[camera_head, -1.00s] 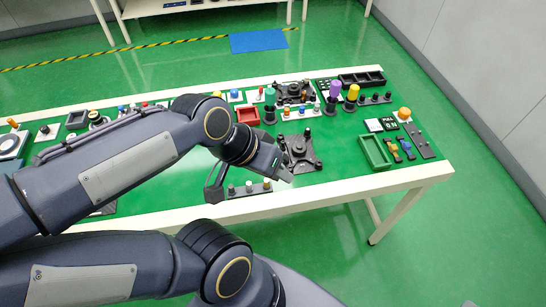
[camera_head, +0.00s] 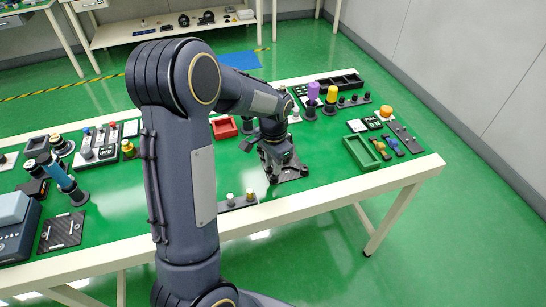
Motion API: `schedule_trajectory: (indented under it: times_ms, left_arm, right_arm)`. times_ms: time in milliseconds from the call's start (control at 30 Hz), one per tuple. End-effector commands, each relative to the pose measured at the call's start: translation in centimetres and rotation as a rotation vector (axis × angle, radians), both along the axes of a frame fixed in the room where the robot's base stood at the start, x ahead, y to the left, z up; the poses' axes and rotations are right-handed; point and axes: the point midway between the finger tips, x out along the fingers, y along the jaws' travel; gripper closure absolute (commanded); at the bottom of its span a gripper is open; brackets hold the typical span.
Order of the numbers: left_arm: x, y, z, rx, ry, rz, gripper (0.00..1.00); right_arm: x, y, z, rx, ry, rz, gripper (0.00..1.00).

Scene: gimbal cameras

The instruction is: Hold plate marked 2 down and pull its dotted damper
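A dark square plate (camera_head: 293,177) with raised corner posts lies on the green table, right of centre in the head view. My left gripper (camera_head: 268,153) points down over its left and rear part and hides much of it. I cannot tell whether the fingers touch the plate, nor whether they are open or shut. No number and no dotted damper can be made out. A dark strip with several small knobs (camera_head: 238,202) lies nearer the front edge, partly behind my arm. My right gripper is not in view.
A red tray (camera_head: 224,128) stands behind and left of the plate. A green tray (camera_head: 361,153) lies to the right. Purple (camera_head: 312,95) and yellow (camera_head: 331,96) upright handles stand behind. The table between plate and green tray is clear.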

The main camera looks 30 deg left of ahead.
Motion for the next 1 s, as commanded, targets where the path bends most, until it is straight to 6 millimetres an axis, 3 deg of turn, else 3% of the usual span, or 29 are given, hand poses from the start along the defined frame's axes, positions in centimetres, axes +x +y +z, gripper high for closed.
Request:
schedule_trajectory:
  times_ms: [100,300,667,867,1000]
  left_arm:
    - [-0.1,0.0,-2.0,0.0,0.004,0.001,0.74]
    - [-0.1,0.0,-4.1,-0.001,0.001,0.001,0.74]
    - [0.0,0.0,-4.6,-0.001,-0.002,0.002,0.74]
    - [0.0,0.0,-4.6,-0.001,-0.002,0.002,0.99]
    - [0.0,0.0,-4.6,-0.001,-0.002,0.002,1.0]
  right_arm:
    - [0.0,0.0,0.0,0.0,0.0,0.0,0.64]
    - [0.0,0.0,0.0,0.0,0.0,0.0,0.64]
    - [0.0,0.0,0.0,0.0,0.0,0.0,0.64]
    - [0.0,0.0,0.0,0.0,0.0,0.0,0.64]
    - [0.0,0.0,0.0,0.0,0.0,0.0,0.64]
